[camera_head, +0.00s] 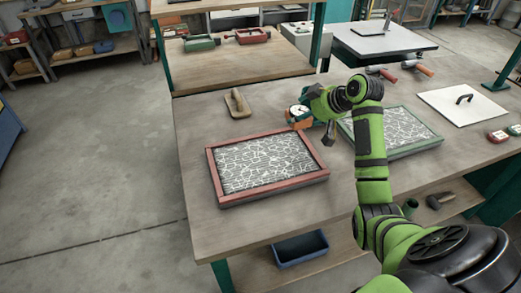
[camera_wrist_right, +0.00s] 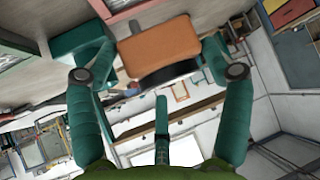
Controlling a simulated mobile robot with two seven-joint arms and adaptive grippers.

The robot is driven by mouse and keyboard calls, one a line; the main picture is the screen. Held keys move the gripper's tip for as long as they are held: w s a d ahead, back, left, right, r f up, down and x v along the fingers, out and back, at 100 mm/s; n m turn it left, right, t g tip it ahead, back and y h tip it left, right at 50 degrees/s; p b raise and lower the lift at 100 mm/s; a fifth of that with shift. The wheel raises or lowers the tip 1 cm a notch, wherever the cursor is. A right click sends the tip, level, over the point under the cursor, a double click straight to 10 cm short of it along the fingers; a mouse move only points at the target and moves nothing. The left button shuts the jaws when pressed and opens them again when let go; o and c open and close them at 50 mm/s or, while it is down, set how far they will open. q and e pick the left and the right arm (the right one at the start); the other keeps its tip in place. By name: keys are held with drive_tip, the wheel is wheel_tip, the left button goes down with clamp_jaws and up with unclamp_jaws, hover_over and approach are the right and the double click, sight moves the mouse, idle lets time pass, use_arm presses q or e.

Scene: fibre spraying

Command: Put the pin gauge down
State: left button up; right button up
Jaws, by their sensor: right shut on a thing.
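The pin gauge (camera_head: 299,124) is orange with a white round dial face. It is held between the teal fingers of my right gripper (camera_head: 304,114), beyond the red-framed tray. In the right wrist view the orange body of the gauge (camera_wrist_right: 158,47) sits between the two fingers, with a dark round part below it. The wooden table (camera_head: 200,160) lies under the gauge. I cannot tell whether the gauge touches the table top. My left gripper is not in view.
A red-framed fibre tray (camera_head: 265,164) lies in front of the gauge. A green-framed tray (camera_head: 410,133) is to the right, partly behind my arm. A wooden-handled trowel (camera_head: 237,103) lies left of the gauge. Bare table shows between trowel and red tray.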

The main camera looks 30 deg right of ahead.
drive_tip(key=a+f+p, duration=0.1)
drive_tip(key=a+f, duration=0.1)
drive_tip(key=a, duration=0.1)
drive_tip(key=w+a+f+p, duration=0.1)
drive_tip(key=a+f, duration=0.1)
drive_tip(key=a, duration=0.2)
drive_tip(key=a+f+p, duration=0.1)
drive_tip(key=a+f, duration=0.1)
drive_tip(key=a, duration=0.1)
drive_tip(key=shift+w+a, duration=0.15)
drive_tip(key=shift+a, duration=0.05)
wheel_tip(320, 180, down, 3)
drive_tip(key=shift+f+p, duration=0.15)
drive_tip(key=shift+p, duration=0.6)
drive_tip(key=shift+f, duration=0.5)
drive_tip(key=o, duration=1.3)
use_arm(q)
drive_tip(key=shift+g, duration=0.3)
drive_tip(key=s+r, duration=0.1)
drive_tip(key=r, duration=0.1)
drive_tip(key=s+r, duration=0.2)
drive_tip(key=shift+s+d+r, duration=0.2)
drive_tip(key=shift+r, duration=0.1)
